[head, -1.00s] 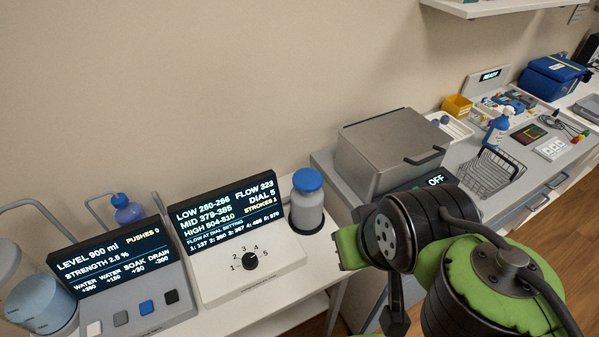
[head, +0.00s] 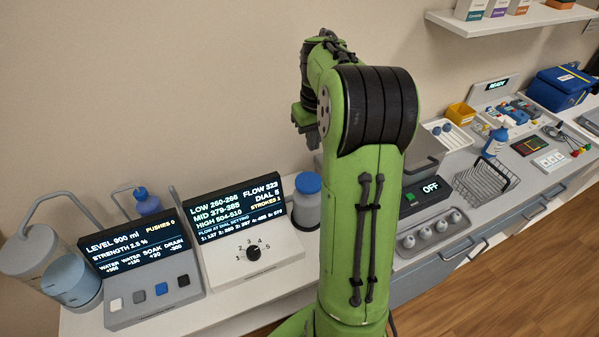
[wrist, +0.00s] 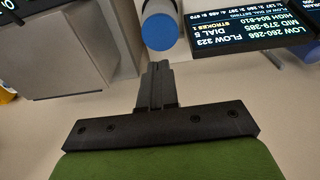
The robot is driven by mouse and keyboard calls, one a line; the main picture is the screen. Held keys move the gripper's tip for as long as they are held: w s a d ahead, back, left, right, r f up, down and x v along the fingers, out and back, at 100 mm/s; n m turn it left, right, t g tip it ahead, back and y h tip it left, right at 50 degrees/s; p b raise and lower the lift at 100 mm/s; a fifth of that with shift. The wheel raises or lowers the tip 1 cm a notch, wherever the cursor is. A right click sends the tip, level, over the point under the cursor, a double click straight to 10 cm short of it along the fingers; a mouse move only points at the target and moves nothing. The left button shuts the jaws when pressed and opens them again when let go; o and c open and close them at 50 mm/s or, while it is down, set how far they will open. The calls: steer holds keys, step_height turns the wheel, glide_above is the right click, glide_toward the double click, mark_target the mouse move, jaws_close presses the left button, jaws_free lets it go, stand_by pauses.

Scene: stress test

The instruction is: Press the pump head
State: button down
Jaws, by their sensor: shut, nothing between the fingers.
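The pump head is a round blue cap (head: 308,182) on a grey-white bottle (head: 307,209), right of the dial unit's screen (head: 237,207). The screen reads FLOW 323, DIAL 5, STROKES 1. The dial (head: 253,253) is a black knob on the unit's front. My gripper (head: 306,132) is raised above the bottle, mostly hidden behind my arm in the head view. In the wrist view my shut, empty fingers (wrist: 157,66) point toward the blue cap (wrist: 160,31). They line up with it in the picture; a gap in depth is likely but its size is unclear.
Left stands a second unit with a level screen (head: 132,239) and several buttons, with a blue flask (head: 146,202) behind. Right are a metal box (head: 427,150), a panel reading OFF (head: 430,189), a wire basket (head: 485,181) and a spray bottle (head: 497,141). My arm hides the middle.

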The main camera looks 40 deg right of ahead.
mark_target(310, 184)
steer(key=f, duration=0.4)
steer(key=f+b, duration=0.1)
steer(key=f, duration=0.4)
steer(key=w+f, duration=0.1)
steer(key=f, duration=0.4)
steer(key=shift+w+d, duration=0.1)
steer(key=shift+d, duration=0.25)
steer(key=shift+f+b, duration=0.1)
steer(key=shift+b, duration=0.2)
step_height(310, 184, down, 4)
steer(key=b, duration=0.2)
steer(key=shift+a+b, duration=0.1)
steer(key=shift+b, duration=0.25)
steer(key=shift+a+r+p, duration=0.1)
steer(key=shift+r+p, duration=0.2)
steer(key=shift+r, duration=0.05)
step_height(310, 184, up, 14)
steer(key=s+p, duration=0.1)
steer(key=p, duration=0.2)
steer(key=shift+s+p, duration=0.15)
steer(key=shift+p, duration=0.15)
